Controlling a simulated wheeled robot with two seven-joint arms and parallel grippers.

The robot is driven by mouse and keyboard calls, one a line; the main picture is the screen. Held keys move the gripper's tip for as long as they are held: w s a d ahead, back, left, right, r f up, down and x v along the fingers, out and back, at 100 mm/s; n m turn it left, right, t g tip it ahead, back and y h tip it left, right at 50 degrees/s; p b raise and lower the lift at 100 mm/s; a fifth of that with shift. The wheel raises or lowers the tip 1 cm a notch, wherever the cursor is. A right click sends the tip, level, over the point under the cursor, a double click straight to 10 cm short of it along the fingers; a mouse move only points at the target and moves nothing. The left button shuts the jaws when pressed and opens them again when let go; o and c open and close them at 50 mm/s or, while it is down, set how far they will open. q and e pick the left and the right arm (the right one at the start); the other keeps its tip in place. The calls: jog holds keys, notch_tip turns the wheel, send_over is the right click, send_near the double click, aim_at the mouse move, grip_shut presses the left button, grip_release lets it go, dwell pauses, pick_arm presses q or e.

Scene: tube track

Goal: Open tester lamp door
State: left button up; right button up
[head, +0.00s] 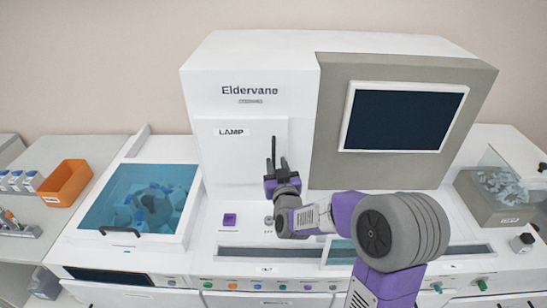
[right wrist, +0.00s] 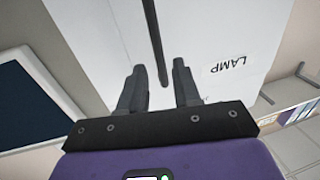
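The tester (head: 255,75) is a large white cabinet marked Eldervane. Its lamp door (head: 225,160) is a white panel labelled LAMP and looks closed, flush with the front. A thin dark upright handle (head: 274,148) is at the door's right side; the handle also shows as a dark bar in the right wrist view (right wrist: 154,40). My right gripper (head: 277,164) is at the handle's lower end. In the right wrist view my right gripper (right wrist: 160,80) has its fingers apart, with the bar's end between them and gaps on both sides. My left gripper is not in view.
A dark screen (head: 403,120) is right of the door. A blue-lidded bath (head: 140,200) with a dark handle is at left, beside an orange bin (head: 66,182). A purple button (head: 229,219) is on the ledge below the door. A clear-lidded box (head: 495,195) stands at right.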

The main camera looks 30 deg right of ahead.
aim_at(274, 157)
jog(key=shift+x, duration=2.35)
grip_shut()
